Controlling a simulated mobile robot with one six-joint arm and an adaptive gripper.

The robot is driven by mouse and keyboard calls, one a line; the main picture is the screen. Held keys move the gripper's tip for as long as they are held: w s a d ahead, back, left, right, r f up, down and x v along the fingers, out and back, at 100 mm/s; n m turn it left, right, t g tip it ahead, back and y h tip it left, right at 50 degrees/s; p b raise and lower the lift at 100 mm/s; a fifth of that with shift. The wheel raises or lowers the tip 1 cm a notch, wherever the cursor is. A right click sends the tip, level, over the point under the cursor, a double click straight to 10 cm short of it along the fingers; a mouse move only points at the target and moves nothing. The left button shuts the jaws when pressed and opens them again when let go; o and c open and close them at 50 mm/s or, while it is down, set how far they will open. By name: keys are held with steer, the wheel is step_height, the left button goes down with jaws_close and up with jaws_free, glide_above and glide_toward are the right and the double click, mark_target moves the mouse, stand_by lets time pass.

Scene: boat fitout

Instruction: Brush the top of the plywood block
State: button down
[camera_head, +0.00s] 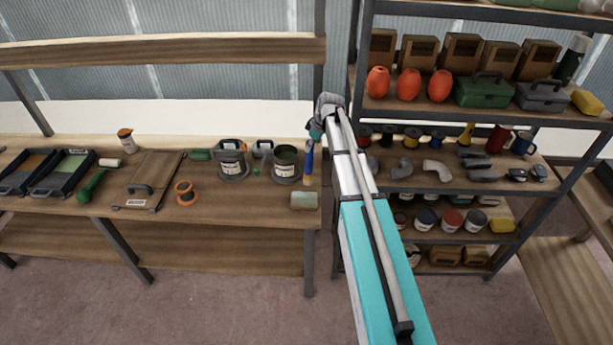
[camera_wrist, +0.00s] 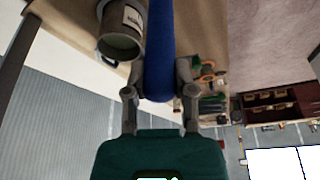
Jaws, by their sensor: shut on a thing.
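My gripper (camera_wrist: 157,88) is shut on the blue handle of a brush (camera_wrist: 160,40). In the head view my gripper (camera_head: 317,133) is above the right end of the workbench, and the brush (camera_head: 309,158) hangs below it, nearly upright, with its pale end down. A small block (camera_head: 304,200) with a pale greenish top lies near the bench's front right corner; it looks like the plywood block. The brush's lower end appears behind and above this block; I cannot tell the exact gap. The block is not clearly seen in the wrist view.
An open paint can (camera_head: 286,164) stands just left of the brush; it also shows in the wrist view (camera_wrist: 121,32). A loaded shelf rack (camera_head: 450,108) stands at right.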

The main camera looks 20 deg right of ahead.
steer(key=a, duration=0.7)
steer(key=shift+s+a+f+b, duration=0.15)
steer(key=shift+f+b, duration=0.3)
steer(key=shift+f, duration=0.1)
steer(key=shift+s+d+f+b, duration=0.6)
steer(key=shift+d+f+b, duration=1.3)
steer(key=shift+f+b, duration=1.8)
steer(key=w+a+r+p, duration=0.1)
steer(key=a+r+p, duration=0.2)
steer(key=r+p, duration=0.4)
steer(key=shift+a+r, duration=0.35)
steer(key=shift+a, duration=0.05)
steer(key=shift+w+f, duration=0.1)
steer(key=shift+f, duration=0.15)
